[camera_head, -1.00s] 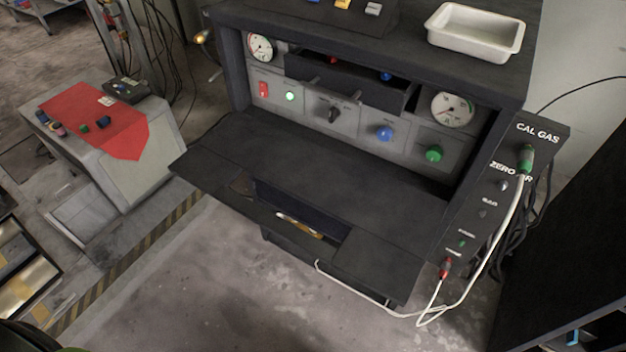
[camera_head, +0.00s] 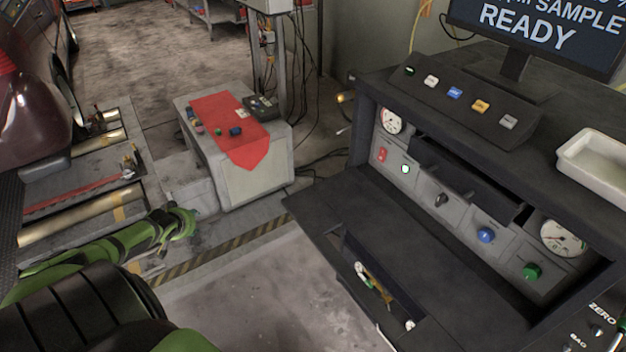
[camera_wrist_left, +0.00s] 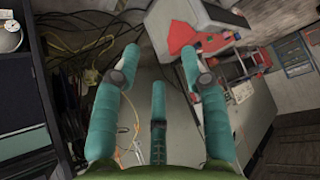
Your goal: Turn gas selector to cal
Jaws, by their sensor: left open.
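The gas selector seems to be the black rotary knob (camera_head: 441,199) on the grey front panel of the dark cabinet, between the lit green button and the blue knob. Its position and the lettering around it are too small to read. My left gripper (camera_head: 182,222) is at left of centre in the head view, well away from the knob, beyond the open floor. In the left wrist view its three teal fingers (camera_wrist_left: 159,62) are spread open with nothing between them. My right gripper is out of view.
A dark fold-down shelf (camera_head: 340,205) with an open recess juts out below the panel. An open drawer (camera_head: 470,180) sticks out above the knob. A grey cart (camera_head: 255,180) with a red cloth (camera_head: 228,120) stands left of the cabinet. The floor (camera_head: 260,290) before the shelf is clear.

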